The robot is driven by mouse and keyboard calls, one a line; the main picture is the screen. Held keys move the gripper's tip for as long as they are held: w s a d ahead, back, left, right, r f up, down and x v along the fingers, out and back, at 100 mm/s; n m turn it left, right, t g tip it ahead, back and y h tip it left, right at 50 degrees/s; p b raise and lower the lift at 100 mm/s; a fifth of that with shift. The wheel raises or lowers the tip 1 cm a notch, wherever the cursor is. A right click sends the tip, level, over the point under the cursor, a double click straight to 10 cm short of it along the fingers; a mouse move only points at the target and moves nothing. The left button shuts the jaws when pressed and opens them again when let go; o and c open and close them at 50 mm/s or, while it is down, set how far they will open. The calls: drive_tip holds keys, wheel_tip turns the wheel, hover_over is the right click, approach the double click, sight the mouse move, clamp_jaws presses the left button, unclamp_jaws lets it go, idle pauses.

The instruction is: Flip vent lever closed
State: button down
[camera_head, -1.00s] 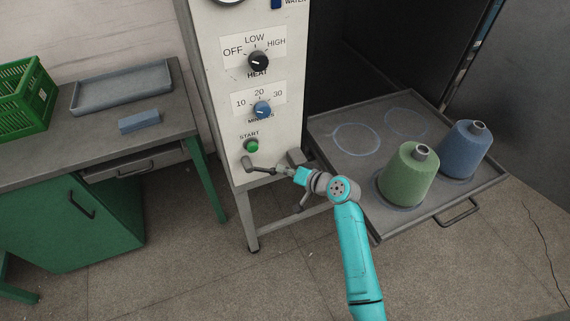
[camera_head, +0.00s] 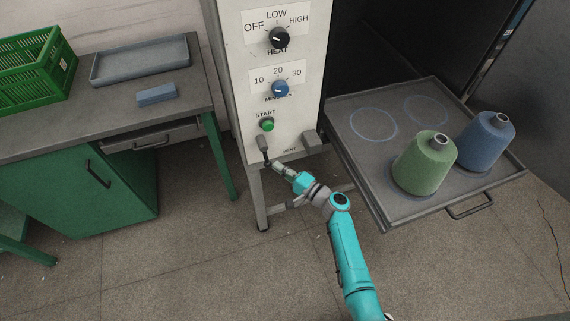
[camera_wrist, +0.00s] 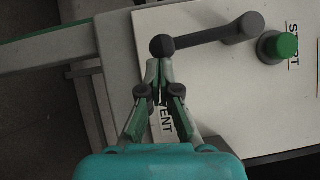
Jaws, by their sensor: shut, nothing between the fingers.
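The vent lever (camera_head: 264,151) is a dark arm on the lower left of the white control panel, under the green START button (camera_head: 267,125). It points down from its pivot, tilted slightly right. In the wrist view the lever (camera_wrist: 205,37) ends in a round black knob (camera_wrist: 162,46). My gripper (camera_head: 274,165) is shut and empty at the knob end. In the wrist view its fingertips (camera_wrist: 157,66) are together right beside the knob, apparently touching it. The VENT label (camera_wrist: 162,122) is partly hidden behind the fingers.
A grey block (camera_head: 312,142) juts from the panel's lower right. The pulled-out tray (camera_head: 385,205) holds a green cone (camera_head: 425,165) and a blue cone (camera_head: 485,143). A desk (camera_head: 100,122) with a green crate (camera_head: 35,70) stands left. Open floor lies in front.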

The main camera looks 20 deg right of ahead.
drive_tip(key=shift+a+f, duration=0.15)
drive_tip(key=shift+a, duration=0.45)
idle(0.3)
